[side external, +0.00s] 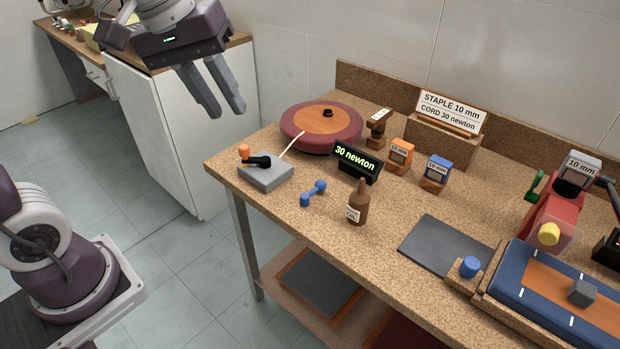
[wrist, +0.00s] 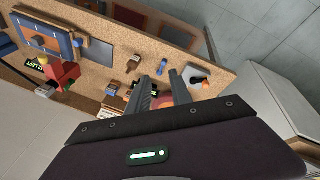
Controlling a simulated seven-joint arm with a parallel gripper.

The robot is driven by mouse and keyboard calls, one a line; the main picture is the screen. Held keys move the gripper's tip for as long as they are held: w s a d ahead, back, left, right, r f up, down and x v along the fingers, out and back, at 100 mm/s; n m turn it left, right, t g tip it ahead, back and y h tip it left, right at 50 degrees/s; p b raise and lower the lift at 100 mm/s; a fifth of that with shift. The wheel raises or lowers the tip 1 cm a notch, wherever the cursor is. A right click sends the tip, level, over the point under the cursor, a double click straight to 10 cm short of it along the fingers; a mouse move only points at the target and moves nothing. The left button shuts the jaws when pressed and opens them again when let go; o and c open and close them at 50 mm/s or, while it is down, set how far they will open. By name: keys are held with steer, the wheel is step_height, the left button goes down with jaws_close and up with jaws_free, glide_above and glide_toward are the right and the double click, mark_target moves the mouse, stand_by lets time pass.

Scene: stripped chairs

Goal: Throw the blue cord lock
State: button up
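A blue round knob (side external: 470,267) stands on a small wooden block at the left corner of the blue-framed panel (side external: 507,268). It looks like the cord lock; no label on it is readable. The knob also shows in the wrist view (wrist: 78,43). My gripper (side external: 224,110) is open and empty, raised beyond the bench's left end and far from the knob. In the wrist view its fingers (wrist: 165,80) are apart with nothing between them.
A grey box (side external: 265,171) with an orange-tipped black lever, a "30 newton" display (side external: 357,162), a blue dumbbell-shaped piece (side external: 313,193), a brown bottle (side external: 358,203) and a red stapler (side external: 548,215) stand on the bench. A dark mat (side external: 445,244) lies left of the panel.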

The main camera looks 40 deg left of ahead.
steer(key=w+a+f+n, duration=0.1)
steer(key=w+f+n, duration=0.1)
steer(key=w, duration=0.2)
steer(key=w+f+n+g, duration=0.1)
steer(key=w+f, duration=0.1)
steer(key=w, duration=0.2)
steer(key=w+a+f+n, duration=0.1)
steer(key=w+f+n, duration=0.1)
steer(key=w, duration=0.2)
steer(key=shift+w+a+n+h, duration=0.2)
steer(key=shift+a+n+h, duration=0.1)
steer(key=shift+h, duration=0.1)
jaws_close()
steer(key=n+g+h, duration=0.1)
steer(key=n+g, duration=0.1)
steer(key=n, duration=0.6)
glide_above(313, 192)
steer(key=w+a, duration=0.3)
steer(key=a, duration=0.3)
step_height(313, 192, down, 17)
steer(key=x, duration=0.9)
steer(key=shift+s+a+f, duration=0.1)
steer(key=shift+s+f, duration=0.2)
steer(key=shift+f, duration=0.1)
